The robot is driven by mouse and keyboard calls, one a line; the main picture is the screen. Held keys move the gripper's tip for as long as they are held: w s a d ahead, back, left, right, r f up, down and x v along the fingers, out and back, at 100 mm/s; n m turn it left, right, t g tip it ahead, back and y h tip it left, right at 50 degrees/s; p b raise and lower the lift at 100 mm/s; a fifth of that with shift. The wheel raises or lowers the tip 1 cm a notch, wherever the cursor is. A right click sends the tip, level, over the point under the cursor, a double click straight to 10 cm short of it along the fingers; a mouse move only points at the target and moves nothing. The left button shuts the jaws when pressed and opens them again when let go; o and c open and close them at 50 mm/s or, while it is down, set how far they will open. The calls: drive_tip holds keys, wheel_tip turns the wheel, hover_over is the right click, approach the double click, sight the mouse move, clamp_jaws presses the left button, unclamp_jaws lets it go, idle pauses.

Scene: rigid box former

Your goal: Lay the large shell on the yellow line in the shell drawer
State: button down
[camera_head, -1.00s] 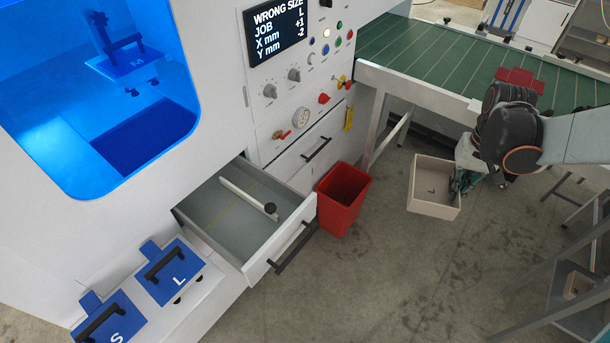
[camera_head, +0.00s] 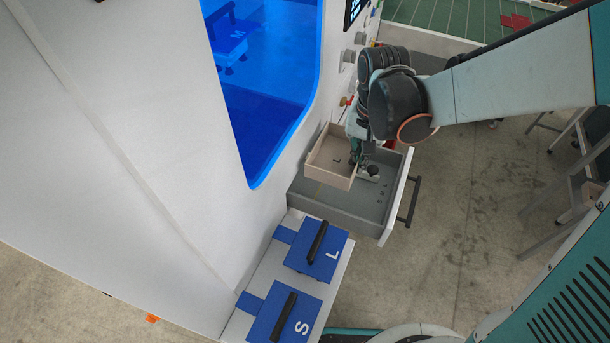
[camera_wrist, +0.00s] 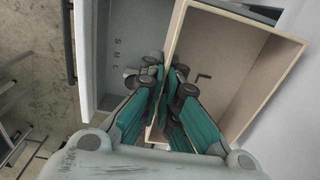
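The large shell (camera_head: 329,160) is a beige open box with a small dark L-shaped mark inside. It is held over the inner left part of the open grey shell drawer (camera_head: 345,204), and looks slightly tilted. The wrist view shows the fingers (camera_wrist: 170,85) closed around the shell's wall (camera_wrist: 240,75). Letters S, M, L show on the drawer floor (camera_wrist: 120,75). I cannot tell whether the shell touches the drawer.
The drawer's front has a black handle (camera_head: 409,202). Blue L (camera_head: 316,248) and S (camera_head: 284,312) blocks with handles sit on a ledge nearby. The machine's white wall borders the drawer.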

sight(343, 162)
wheel_tip(343, 162, down, 13)
drive_tip(key=b, duration=0.4)
drive_tip(key=shift+b, duration=0.35)
drive_tip(key=a, duration=0.1)
drive_tip(key=w+a+b, duration=0.1)
drive_tip(key=a+f+b, duration=0.1)
drive_tip(key=shift+w+a, duration=0.15)
drive_tip(key=shift+a, duration=0.25)
drive_tip(key=shift+d+f, duration=0.1)
drive_tip(key=shift+f, duration=0.15)
drive_tip(key=c, duration=1.8)
unclamp_jaws()
wheel_tip(343, 162, up, 12)
drive_tip(key=p, duration=0.4)
drive_tip(key=shift+r, duration=0.2)
